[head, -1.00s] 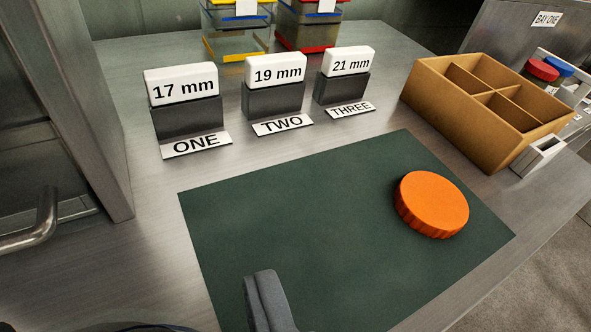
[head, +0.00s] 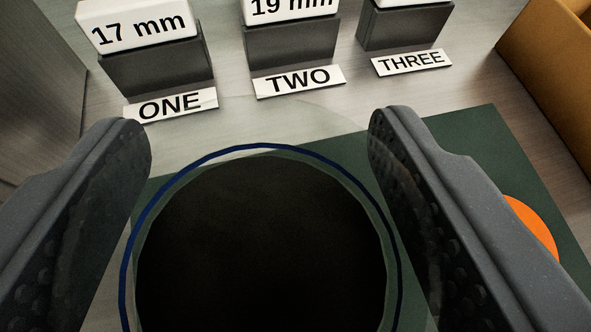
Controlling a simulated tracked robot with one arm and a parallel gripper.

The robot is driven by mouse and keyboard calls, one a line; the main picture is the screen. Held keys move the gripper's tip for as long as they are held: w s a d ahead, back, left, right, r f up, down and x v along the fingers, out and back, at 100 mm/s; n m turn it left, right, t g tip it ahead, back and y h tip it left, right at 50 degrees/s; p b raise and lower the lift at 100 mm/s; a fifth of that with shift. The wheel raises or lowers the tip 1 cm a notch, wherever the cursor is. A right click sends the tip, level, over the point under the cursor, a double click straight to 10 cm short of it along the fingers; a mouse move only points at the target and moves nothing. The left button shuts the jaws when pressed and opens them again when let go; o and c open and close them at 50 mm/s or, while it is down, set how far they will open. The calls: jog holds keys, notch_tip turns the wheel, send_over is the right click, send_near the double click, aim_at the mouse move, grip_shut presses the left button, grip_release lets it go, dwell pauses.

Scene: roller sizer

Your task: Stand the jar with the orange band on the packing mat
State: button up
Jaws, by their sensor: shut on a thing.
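My gripper (head: 258,128) has one dark finger on each side of a clear, round, open-topped jar (head: 395,270) and is shut on it. I look down into the jar, which is black inside. The green packing mat (head: 470,150) lies under and behind the jar. Whether the jar touches the mat is hidden. An orange lid (head: 533,228) lies on the mat at the right, partly behind the right finger.
Dark blocks with white tops and labels ONE (head: 178,106), TWO (head: 298,80) and THREE (head: 412,62) stand beyond the mat. A cardboard box (head: 550,80) is at the upper right. Bare metal bench lies between the blocks and the mat.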

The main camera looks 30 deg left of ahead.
aim_at(262, 189)
notch_tip(262, 189, down, 4)
jog(key=shift+s+r+b, duration=0.1)
jog(key=shift+r+b, duration=0.15)
jog(key=shift+b, duration=0.1)
jog(key=shift+r, duration=0.1)
jog(key=o, duration=1.6)
jog(key=shift+c, duration=0.2)
jog(key=shift+s+d+r, duration=0.25)
jog(key=shift+s+r, duration=0.05)
jog(key=p+v, duration=0.1)
jog(key=v, duration=1)
jog(key=shift+p, duration=0.3)
jog(key=shift+d+f, duration=0.1)
